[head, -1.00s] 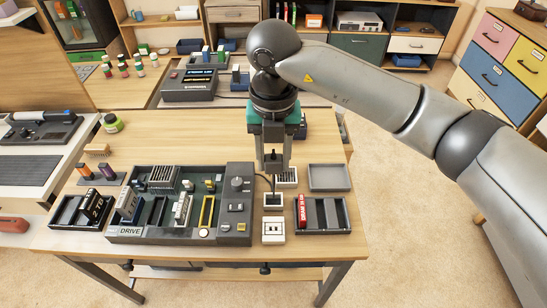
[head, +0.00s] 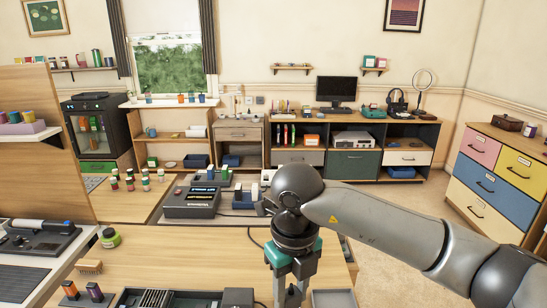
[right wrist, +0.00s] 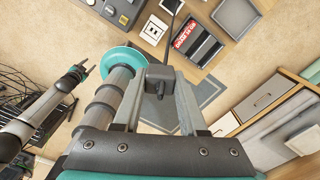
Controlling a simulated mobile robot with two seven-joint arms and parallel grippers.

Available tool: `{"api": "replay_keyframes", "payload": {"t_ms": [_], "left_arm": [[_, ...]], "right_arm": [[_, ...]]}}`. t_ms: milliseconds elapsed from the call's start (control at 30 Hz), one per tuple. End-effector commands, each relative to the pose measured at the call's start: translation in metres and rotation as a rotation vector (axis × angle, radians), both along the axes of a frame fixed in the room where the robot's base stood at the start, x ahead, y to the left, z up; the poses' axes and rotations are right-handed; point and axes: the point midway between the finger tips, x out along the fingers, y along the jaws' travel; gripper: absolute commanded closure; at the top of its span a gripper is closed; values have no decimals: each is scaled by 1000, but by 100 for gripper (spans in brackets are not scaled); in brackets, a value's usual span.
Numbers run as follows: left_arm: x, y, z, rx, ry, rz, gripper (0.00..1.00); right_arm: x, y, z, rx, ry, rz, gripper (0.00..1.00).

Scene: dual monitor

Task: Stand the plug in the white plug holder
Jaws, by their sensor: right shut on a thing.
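My right gripper (right wrist: 160,88) is shut on the dark plug (right wrist: 160,76), with a finger on each side of it and its cord running up out of the top of the right wrist view. The right wrist view shows the white socket plate (right wrist: 152,31) on the table below.
A dark tray with a red cartridge (right wrist: 187,36) lies beside the socket plate. In the head view a dark console (head: 190,200) stands behind the table (head: 180,262), with a green-lidded jar (head: 109,237) at left. The table's middle is clear.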

Motion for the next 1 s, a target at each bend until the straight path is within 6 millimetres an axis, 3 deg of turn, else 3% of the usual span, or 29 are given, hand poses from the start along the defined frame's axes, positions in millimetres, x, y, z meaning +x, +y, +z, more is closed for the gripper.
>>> {"api": "replay_keyframes", "payload": {"t_ms": [1000], "left_arm": [[0, 0, -9, 0, 0, 0, 50]], "right_arm": [[-34, -83, 9, -6, -16, 1664, 100]]}}
